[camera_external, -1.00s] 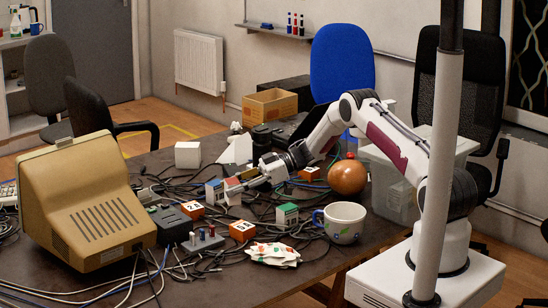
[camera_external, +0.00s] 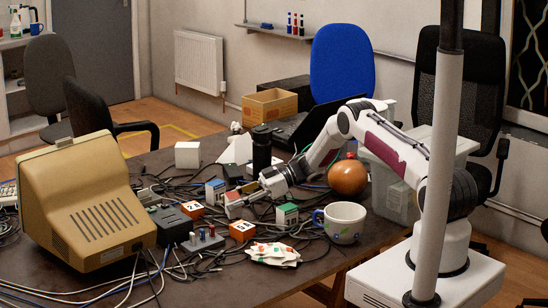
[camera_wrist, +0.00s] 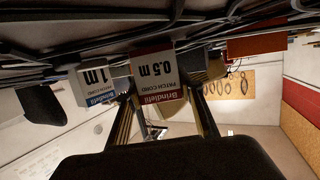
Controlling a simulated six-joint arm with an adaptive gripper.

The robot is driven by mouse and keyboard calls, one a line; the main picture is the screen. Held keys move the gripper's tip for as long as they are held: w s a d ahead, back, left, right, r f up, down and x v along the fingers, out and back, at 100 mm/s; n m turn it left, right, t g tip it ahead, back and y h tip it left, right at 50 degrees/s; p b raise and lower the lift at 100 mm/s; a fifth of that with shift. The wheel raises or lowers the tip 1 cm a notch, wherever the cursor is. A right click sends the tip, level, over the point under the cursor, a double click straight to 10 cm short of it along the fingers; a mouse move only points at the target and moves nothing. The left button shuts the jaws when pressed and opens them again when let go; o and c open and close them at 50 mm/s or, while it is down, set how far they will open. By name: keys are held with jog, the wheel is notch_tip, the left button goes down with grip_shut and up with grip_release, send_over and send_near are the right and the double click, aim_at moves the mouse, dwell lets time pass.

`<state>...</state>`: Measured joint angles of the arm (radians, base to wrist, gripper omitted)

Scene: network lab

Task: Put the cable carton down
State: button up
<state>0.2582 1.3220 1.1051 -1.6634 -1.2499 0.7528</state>
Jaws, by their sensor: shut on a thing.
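The cable carton (camera_external: 232,202) is small and white with a red band. In the wrist view, the carton (camera_wrist: 160,77) reads "0.5 m" and "Brindlefil patch cord" upside down. My gripper (camera_external: 238,204) is shut on it, with one finger on each side, low over the cable-strewn table. Whether its bottom touches the table or a cable cannot be told. A similar white carton with a blue band (camera_external: 214,192) stands close behind it; in the wrist view this "1 m" carton (camera_wrist: 96,84) is to the left, apart from it. A green-banded carton (camera_external: 287,215) stands to the right.
Loose black cables cover much of the table (camera_external: 130,275). Orange number blocks (camera_external: 242,231) stand in front and to the left. A patterned mug (camera_external: 343,223), a brown ball (camera_external: 348,177) and a dark bottle (camera_external: 262,150) stand near my arm. A beige monitor (camera_external: 90,205) fills the left.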

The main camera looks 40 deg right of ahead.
jog(key=shift+f, duration=0.25)
jog(key=o, duration=1.3)
jog(key=shift+r, duration=0.1)
jog(key=shift+d+r, duration=0.1)
jog(key=shift+d, duration=0.05)
jog(key=shift+v, duration=3.6)
